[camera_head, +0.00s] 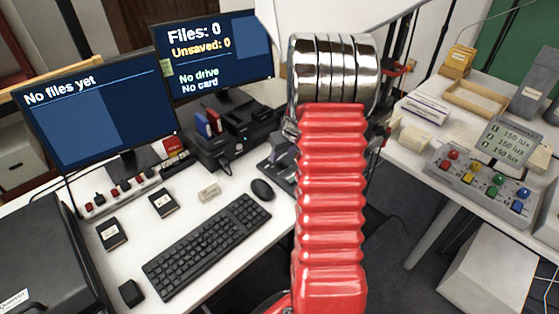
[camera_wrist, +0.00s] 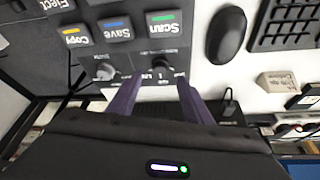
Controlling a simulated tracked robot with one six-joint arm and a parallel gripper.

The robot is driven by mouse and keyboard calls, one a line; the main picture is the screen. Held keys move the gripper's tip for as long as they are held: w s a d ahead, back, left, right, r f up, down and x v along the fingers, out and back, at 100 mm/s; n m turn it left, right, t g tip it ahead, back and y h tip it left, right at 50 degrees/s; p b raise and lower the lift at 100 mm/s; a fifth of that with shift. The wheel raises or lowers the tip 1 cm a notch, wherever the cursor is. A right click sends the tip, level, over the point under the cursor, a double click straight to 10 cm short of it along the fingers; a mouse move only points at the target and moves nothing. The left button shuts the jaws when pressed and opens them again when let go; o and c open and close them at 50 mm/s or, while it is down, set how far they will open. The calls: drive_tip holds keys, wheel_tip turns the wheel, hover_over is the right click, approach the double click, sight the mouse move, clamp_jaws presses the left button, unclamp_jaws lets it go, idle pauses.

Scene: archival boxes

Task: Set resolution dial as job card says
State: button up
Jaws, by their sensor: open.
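In the wrist view, a dark control panel (camera_wrist: 85,55) carries a dial (camera_wrist: 105,71) and a second dial (camera_wrist: 163,61) with partly readable marks around it. I cannot tell from the labels which one sets resolution. My gripper (camera_wrist: 159,78) has two purple fingers, open and apart, with their tips just below the second dial in the picture. Whether they touch it is unclear. No job card can be identified or read.
The panel also has Scan (camera_wrist: 162,24), Save (camera_wrist: 115,29) and Copy (camera_wrist: 76,36) buttons. A mouse (camera_wrist: 226,35) and keyboard (camera_wrist: 285,25) lie beside it. Monitors (camera_head: 95,105) and (camera_head: 213,50) read "No files yet" and "Files: 0". A small beige block (camera_head: 208,192) sits near the mouse.

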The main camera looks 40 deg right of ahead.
sight(279, 162)
drive_tip(key=shift+x, duration=2.45)
drive_tip(key=shift+c, duration=0.4)
drive_tip(key=c, duration=1)
